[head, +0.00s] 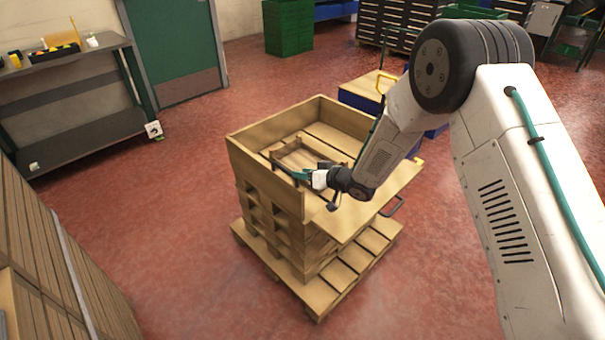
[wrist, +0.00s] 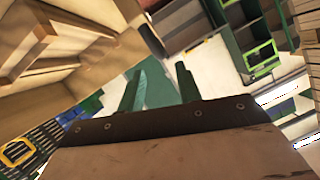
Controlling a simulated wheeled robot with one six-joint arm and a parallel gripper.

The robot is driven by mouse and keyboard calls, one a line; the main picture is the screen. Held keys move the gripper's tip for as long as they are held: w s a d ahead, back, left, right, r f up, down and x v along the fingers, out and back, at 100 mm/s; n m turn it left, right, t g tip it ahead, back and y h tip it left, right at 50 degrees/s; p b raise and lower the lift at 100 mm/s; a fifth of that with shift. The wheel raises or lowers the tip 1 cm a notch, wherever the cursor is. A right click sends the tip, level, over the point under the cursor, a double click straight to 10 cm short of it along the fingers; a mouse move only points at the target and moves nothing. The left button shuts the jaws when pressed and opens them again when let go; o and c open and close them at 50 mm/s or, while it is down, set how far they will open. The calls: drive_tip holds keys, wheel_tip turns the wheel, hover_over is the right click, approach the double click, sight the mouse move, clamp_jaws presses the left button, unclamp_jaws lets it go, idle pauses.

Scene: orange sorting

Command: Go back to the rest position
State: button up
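My arm reaches in from the right of the head view. My gripper (head: 284,166) is at the upper part of the wooden crate (head: 262,168), by its inner side. Its two green fingers also show in the wrist view (wrist: 160,78), apart with nothing between them. The wrist view is tilted. Wooden boards fill its upper left.
The crate sits on a wooden pallet (head: 328,290) on the red floor. A dark shelf (head: 75,95) stands at the left, a green door (head: 172,45) behind it. Stacked boards (head: 75,255) are at the lower left. Floor left of the pallet is clear.

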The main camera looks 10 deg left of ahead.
drive_tip(key=shift+r, duration=0.1)
drive_tip(key=w+d+r+m+t+h, duration=0.1)
drive_tip(key=d+r+m+t+h, duration=0.5)
drive_tip(key=d+r, duration=1.35)
drive_tip(key=s+d+r+g+h, duration=0.5)
drive_tip(key=s+d+r+h, duration=0.25)
drive_tip(key=s+d, duration=0.5)
drive_tip(key=s+d+r+m+g, duration=0.1)
drive_tip(key=s+d+g, duration=0.2)
drive_tip(key=s, duration=1.3)
drive_tip(key=s+d+r+m+g+y, duration=0.1)
drive_tip(key=s+d+r+g, duration=0.1)
drive_tip(key=s, duration=1.4)
drive_tip(key=shift+d+r+g, duration=0.15)
drive_tip(key=shift+d+g, duration=0.45)
drive_tip(key=shift+d, duration=0.35)
